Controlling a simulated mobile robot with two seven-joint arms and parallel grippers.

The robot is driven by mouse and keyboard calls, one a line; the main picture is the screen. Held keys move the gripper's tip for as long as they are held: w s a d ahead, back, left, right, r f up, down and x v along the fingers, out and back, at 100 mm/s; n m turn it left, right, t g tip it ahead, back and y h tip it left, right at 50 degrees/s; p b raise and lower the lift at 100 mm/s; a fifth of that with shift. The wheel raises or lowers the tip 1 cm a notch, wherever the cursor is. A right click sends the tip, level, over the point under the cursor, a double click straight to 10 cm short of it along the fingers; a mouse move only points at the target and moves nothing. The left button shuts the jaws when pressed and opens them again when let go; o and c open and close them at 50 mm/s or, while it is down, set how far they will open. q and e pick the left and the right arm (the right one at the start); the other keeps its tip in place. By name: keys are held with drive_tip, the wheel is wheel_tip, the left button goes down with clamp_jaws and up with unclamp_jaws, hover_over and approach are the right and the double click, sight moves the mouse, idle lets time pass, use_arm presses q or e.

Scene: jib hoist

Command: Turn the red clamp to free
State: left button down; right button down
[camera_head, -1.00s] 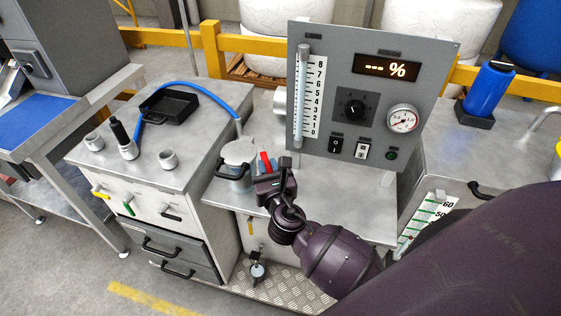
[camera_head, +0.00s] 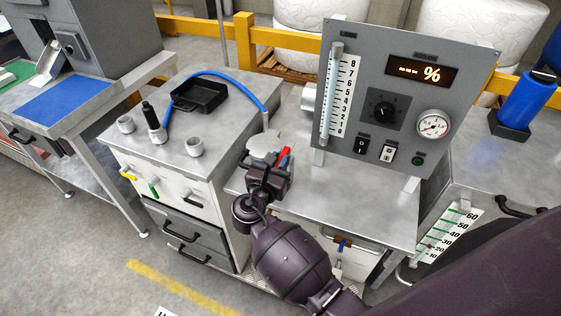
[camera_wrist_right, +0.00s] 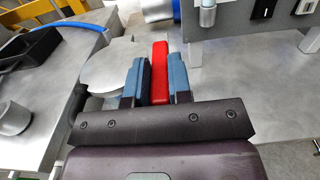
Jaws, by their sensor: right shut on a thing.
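The red clamp (camera_wrist_right: 160,70) is a narrow red bar beside a round metal lid (camera_wrist_right: 114,64). My right gripper (camera_wrist_right: 160,80) is shut on it, with a blue-padded finger on each side in the right wrist view. In the head view the clamp (camera_head: 283,156) shows as a small red piece at the tip of my right gripper (camera_head: 276,166), next to the grey metal vessel (camera_head: 262,144). The gripper hides the clamp's lower part and much of the vessel. My left gripper is not in view.
A grey panel (camera_head: 453,107) with a gauge, dial and switches stands behind and right of the gripper. A blue hose (camera_head: 240,84) runs to the vessel. A black tray (camera_head: 199,96) and several metal cups lie on the left bench (camera_head: 175,148).

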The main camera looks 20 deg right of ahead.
idle(0.3)
drive_tip(key=c, duration=1)
unclamp_jaws()
drive_tip(key=shift+c, duration=0.2)
drive_tip(key=shift+s+f, duration=0.1)
